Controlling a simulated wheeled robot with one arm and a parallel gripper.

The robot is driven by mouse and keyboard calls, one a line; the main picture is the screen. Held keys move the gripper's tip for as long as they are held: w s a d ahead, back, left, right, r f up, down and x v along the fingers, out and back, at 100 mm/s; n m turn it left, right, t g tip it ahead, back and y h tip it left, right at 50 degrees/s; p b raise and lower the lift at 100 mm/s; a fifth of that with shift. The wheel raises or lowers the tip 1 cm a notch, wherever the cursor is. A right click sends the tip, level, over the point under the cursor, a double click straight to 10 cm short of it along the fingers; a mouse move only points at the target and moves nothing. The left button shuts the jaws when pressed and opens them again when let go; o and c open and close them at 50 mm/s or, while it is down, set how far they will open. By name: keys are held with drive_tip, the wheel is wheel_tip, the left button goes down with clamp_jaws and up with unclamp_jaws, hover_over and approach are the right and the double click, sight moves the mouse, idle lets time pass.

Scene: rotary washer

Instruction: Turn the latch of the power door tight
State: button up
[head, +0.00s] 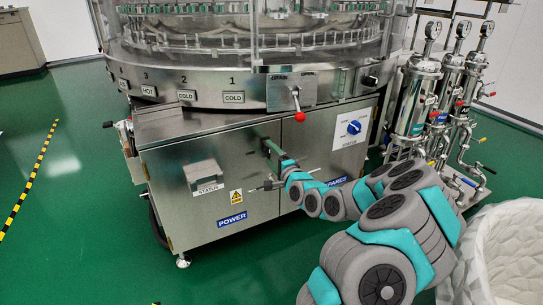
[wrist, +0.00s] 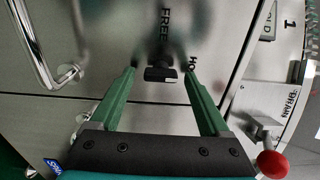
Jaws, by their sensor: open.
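The power door (head: 215,165) is the left steel cabinet door with a blue POWER label. It looks closed in the head view. Its latch (wrist: 161,74) is a small black knob in the wrist view, beside the printed words FREE and a partly covered HO... My gripper (wrist: 160,70) is open, with one green finger on each side of the latch. Gaps show between the latch and both fingers, so it does not look gripped. In the head view my gripper (head: 269,165) is at the door's right side and the latch is hidden or too small to tell.
A chrome bar handle (wrist: 38,50) is at the left of the wrist view. A red-knobbed lever (head: 299,115) sits above the doors and a blue rotary switch (head: 354,127) is to the right. Filter pipes (head: 415,105) stand further right. The green floor at left is clear.

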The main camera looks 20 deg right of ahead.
drive_tip(key=shift+s, duration=0.15)
drive_tip(key=s, duration=0.7)
drive_tip(key=shift+s, duration=0.25)
drive_tip(key=shift+d, duration=0.1)
